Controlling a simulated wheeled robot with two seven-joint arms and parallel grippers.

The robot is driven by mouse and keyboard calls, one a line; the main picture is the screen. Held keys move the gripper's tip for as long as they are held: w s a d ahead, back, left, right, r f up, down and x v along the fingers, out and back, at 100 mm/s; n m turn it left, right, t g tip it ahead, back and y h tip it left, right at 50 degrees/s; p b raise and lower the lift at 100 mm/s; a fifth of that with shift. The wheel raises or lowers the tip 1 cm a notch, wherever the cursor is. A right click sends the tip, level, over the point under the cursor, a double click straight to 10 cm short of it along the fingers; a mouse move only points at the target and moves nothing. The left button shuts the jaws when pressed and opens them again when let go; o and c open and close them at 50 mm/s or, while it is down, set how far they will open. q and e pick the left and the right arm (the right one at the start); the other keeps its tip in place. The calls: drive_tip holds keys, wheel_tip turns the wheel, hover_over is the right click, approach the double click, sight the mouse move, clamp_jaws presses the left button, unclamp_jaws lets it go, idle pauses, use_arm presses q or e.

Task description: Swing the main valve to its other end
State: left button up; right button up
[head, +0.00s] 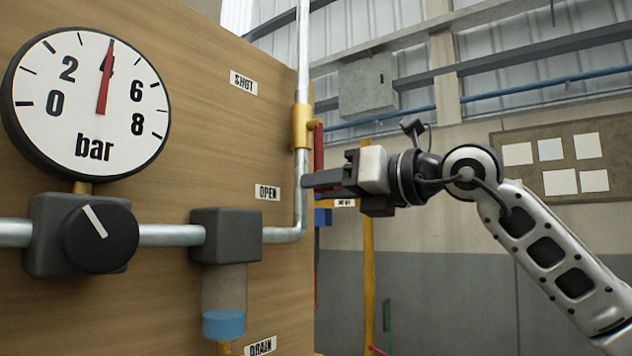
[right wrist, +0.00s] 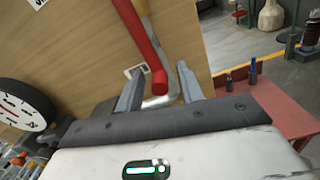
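The main valve has a yellow body (head: 302,127) on the upright pipe and a red lever (head: 318,150) that hangs down along the pipe. The OPEN label (head: 267,192) is left of the pipe, low down; the SHUT label (head: 243,82) is higher. My right gripper (head: 308,181) is at the lever's lower end. In the right wrist view, the red lever (right wrist: 143,45) ends in line with the space between the two spread fingers (right wrist: 160,90), with gaps on both sides. I cannot tell whether its tip is fully between them. My left gripper is out of view.
A bar gauge (head: 85,105) on the wooden panel (head: 200,130) has its red needle near 4. Below are a black knob (head: 100,236) and a filter bowl (head: 224,300) with blue liquid. A yellow post (head: 368,270) stands behind my right gripper.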

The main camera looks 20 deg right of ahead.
drive_tip(key=shift+w+a+r, duration=0.1)
drive_tip(key=shift+w+a, duration=0.35)
drive_tip(key=shift+w, duration=0.05)
drive_tip(key=shift+w+a, duration=0.3)
drive_tip(key=shift+w, duration=0.15)
clamp_jaws()
